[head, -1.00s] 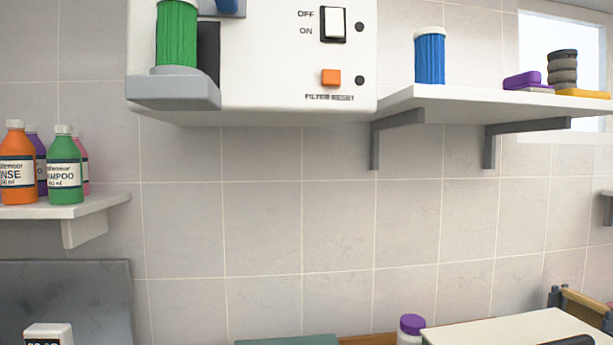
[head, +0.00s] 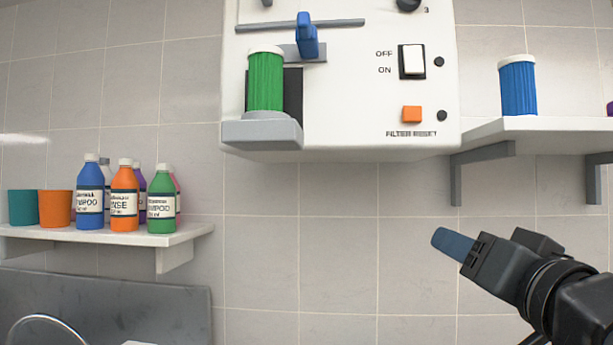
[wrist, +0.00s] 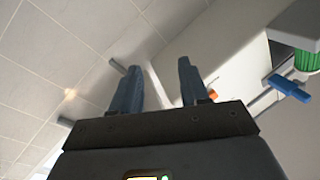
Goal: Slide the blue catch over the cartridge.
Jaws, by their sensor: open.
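The green cartridge (head: 265,82) with a white cap stands upright on a grey ledge (head: 262,132) at the front of the white wall unit. The blue catch (head: 307,36) sits on a grey rail just above and to the right of the cartridge, not over its middle. My gripper (head: 440,240) is at the lower right in the head view, below the unit and well apart from the catch. In the wrist view its two blue-grey fingers (wrist: 158,80) are apart with nothing between them. The catch (wrist: 290,88) and cartridge (wrist: 306,61) show at that view's right edge.
The unit carries a white switch (head: 412,61) and an orange button (head: 411,114). A shelf at right holds a blue cartridge (head: 517,86). A shelf at left (head: 110,240) holds several bottles and cups. The wall below the unit is clear.

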